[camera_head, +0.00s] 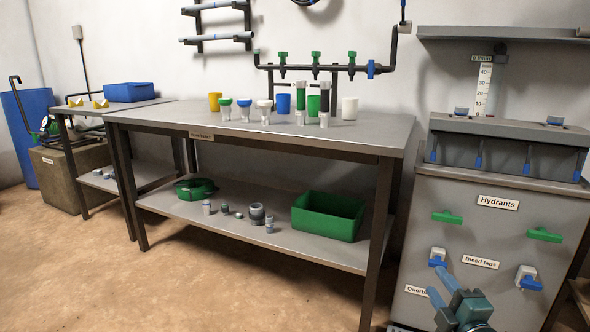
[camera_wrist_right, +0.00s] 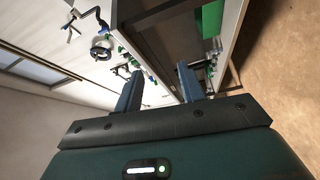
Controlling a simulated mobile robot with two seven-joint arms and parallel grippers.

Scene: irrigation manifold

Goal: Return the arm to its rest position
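My right gripper (camera_head: 438,284) is at the bottom right of the head view, in front of the hydrant cabinet's lower front (camera_head: 420,255). Its two blue fingers point up and to the left, with a gap between them. In the right wrist view, the fingers (camera_wrist_right: 158,80) stand apart with nothing between them. The gripper touches nothing that I can see. Only the end of the right arm shows; the rest is out of the picture. My left arm and left gripper are not in view.
A steel workbench (camera_head: 270,135) with coloured cups and a lower shelf holding a green bin (camera_head: 328,216) stands left of the gripper. The cabinet front carries green handles and bleed taps (camera_head: 528,278) close to the gripper. The floor (camera_head: 220,285) before the bench is clear.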

